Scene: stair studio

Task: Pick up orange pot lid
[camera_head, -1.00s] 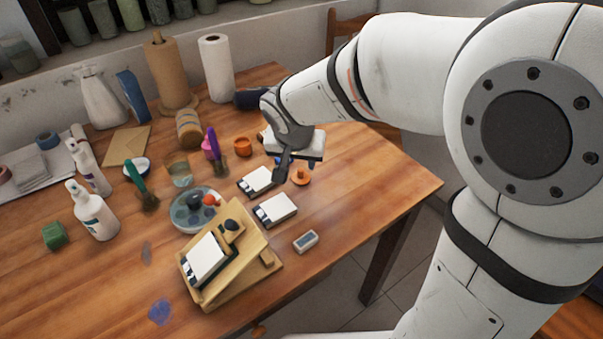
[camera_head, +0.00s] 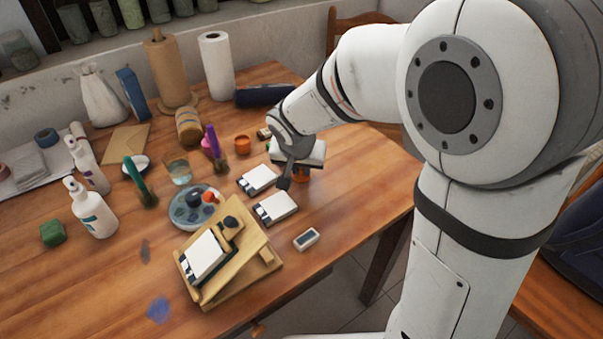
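The orange pot lid (camera_head: 302,173) lies on the wooden table, mostly hidden under my gripper. Only a small orange part of it shows. My gripper (camera_head: 291,180) points down right over the lid, with one dark finger showing at its left. The other finger is hidden, so I cannot tell how wide the gripper is or whether it touches the lid. The small orange pot (camera_head: 243,145) stands to the left, behind the white-topped pads.
Two white-topped pads (camera_head: 276,208) lie just left of my gripper. A round palette (camera_head: 195,212), brushes and bottles fill the left. The table's right side is clear.

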